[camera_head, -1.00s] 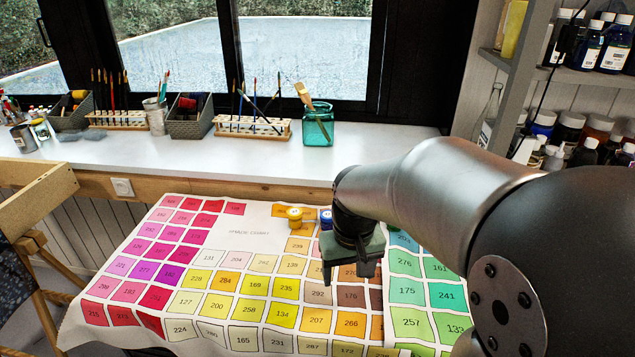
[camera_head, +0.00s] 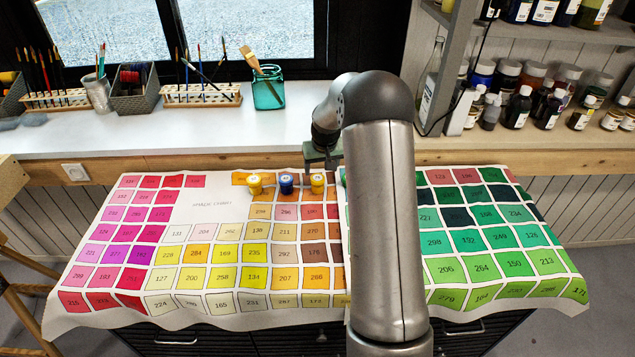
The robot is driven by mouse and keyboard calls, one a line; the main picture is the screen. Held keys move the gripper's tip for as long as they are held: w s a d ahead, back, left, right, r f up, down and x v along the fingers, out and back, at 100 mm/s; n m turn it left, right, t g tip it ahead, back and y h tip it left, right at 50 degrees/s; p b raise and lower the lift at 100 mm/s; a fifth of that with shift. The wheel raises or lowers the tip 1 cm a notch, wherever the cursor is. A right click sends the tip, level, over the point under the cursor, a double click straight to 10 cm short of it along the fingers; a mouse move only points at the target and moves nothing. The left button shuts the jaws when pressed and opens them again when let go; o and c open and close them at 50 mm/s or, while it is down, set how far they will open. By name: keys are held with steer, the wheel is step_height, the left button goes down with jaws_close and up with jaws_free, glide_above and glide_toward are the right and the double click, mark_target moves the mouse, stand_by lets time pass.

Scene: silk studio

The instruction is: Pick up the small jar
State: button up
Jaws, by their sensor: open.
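Three small jars stand upright in a row at the back of the colour-chart cloth. The left one (camera_head: 255,185) is yellow, the middle one (camera_head: 286,184) is dark blue and the right one (camera_head: 317,184) is yellow. My gripper (camera_head: 322,164) is open, just above and behind the right yellow jar as seen in the head view. It looks apart from the jar, but the exact gap is hard to tell. My arm hides part of the cloth to its right.
The cloth (camera_head: 205,207) of numbered colour squares covers the table. A white sill (camera_head: 200,136) behind holds brush racks (camera_head: 185,95), a grey basket (camera_head: 135,88) and a teal glass jar (camera_head: 268,92). Shelves with several bottles (camera_head: 518,106) stand at the back right.

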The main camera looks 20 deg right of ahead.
mark_target(317, 178)
steer(key=x, duration=0.3)
steer(key=shift+w+f, duration=0.1)
steer(key=shift+f, duration=0.1)
steer(key=shift+a+p+x, duration=0.15)
steer(key=shift+p+x, duration=0.35)
steer(key=shift+x, duration=0.85)
steer(key=shift+a+p+x, duration=0.1)
steer(key=shift+p+x, duration=0.4)
steer(key=shift+x, duration=0.85)
steer(key=shift+w+r, duration=0.1)
steer(key=shift+w, duration=0.05)
steer(key=c, duration=1.1)
